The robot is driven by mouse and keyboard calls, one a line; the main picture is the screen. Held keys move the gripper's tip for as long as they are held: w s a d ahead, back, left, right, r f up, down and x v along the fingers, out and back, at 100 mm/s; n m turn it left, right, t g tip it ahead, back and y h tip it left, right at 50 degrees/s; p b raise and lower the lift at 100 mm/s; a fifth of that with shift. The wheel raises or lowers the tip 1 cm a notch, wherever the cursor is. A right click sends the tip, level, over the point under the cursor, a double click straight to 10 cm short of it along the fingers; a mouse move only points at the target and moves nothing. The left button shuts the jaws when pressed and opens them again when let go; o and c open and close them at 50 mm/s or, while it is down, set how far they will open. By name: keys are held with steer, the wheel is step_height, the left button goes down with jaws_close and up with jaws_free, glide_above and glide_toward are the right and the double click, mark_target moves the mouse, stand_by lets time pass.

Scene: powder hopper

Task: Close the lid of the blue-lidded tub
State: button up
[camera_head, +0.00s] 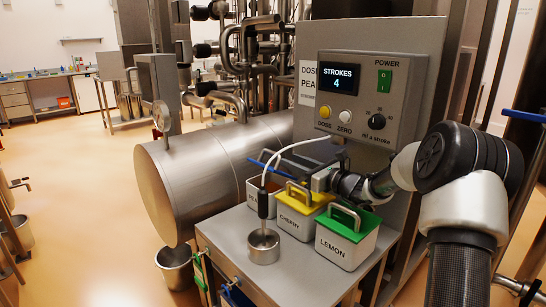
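The blue-lidded tub (254,197) is the leftmost of three white tubs on the metal bench; its label is partly hidden. Its blue lid (257,164) shows as a thin slanted strip above the tub, raised open. Reddish-brown contents seem to show below the lid. A pale hose crosses in front of the tub and lid. My gripper (316,183) is to the right of the blue lid, above the yellow-lidded tub and near its handle. Its fingers are small and partly hidden, so I cannot tell whether they are open or touching anything.
The CHERRY tub with yellow lid (305,203) and the LEMON tub with green lid (348,222) stand to the right, both closed. The control box (366,97) reads STROKES 4.

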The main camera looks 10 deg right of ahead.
mark_target(273, 153)
steer(key=b+x, duration=0.1)
steer(key=x, duration=0.8)
steer(key=shift+w+a, duration=0.25)
steer(key=shift+w, duration=0.05)
steer(key=shift+c, duration=0.4)
jaws_close()
